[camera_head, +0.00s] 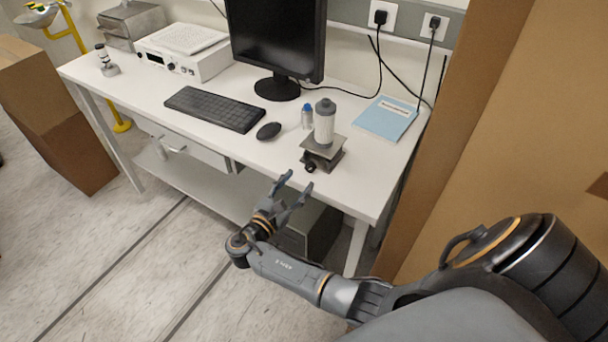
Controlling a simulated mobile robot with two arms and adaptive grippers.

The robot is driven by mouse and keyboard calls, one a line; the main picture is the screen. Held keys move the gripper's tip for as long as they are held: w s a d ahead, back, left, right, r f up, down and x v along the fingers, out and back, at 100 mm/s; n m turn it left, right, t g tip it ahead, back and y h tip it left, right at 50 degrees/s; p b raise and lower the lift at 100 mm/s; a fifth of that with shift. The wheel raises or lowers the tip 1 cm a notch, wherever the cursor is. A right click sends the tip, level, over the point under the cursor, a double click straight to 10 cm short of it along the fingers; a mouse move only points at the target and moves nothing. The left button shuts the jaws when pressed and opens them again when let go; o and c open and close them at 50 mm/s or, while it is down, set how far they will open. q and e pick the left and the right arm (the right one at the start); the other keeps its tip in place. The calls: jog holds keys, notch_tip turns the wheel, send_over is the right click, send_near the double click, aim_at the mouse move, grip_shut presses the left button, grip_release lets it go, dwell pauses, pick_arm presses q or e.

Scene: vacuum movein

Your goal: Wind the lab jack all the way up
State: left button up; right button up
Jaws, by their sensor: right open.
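The lab jack (322,154) stands on the white bench near its front right edge. It is low, with a dark metal top plate and a dark knob (310,168) on its front side. A grey and white cylinder (324,124) with a dark cap stands upright on its plate. My right gripper (294,184) is open and empty. In the picture it is just below and left of the jack, by the bench's front edge, apart from the knob. My left gripper is not in view.
On the bench (370,185) are a small blue-capped bottle (307,116), mouse (268,131), keyboard (215,109), monitor (278,40) and blue booklet (386,118). A large cardboard box (520,130) stands close on the right. Open floor lies at the lower left.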

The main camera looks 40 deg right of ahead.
jog(key=v, duration=0.7)
jog(key=shift+a, duration=0.2)
